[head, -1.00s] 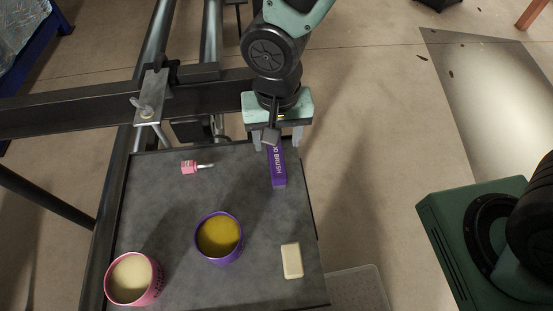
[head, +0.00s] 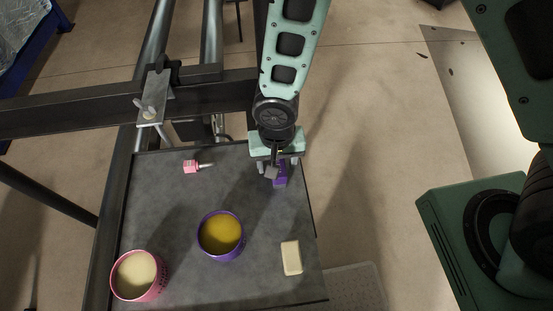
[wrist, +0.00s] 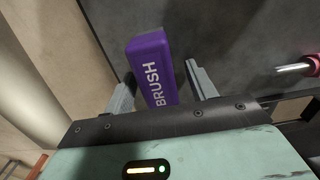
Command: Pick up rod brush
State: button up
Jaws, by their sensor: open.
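The rod brush is a purple box-shaped thing with white lettering; its near end (head: 281,178) shows below my gripper in the head view. In the wrist view the rod brush (wrist: 152,68) stands between my two fingers, with "BRUSH" readable and the rest hidden by the gripper body. My gripper (head: 275,170) is open over it at the grey table's right part. In the wrist view my gripper (wrist: 160,85) has one finger on each side of the brush, with a gap at the right finger; contact at the left one is unclear.
On the grey table (head: 180,225) are a purple tin (head: 221,256) with yellow contents, a pink tin (head: 152,292) with cream contents, a cream block (head: 291,258) and a small pink-handled item (head: 190,166). A dark beam (head: 60,115) and a metal clamp (head: 153,97) are behind.

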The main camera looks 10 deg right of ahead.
jog(key=c, duration=1.1)
notch_tip(320, 180, up, 10)
jog(key=shift+b, duration=0.45)
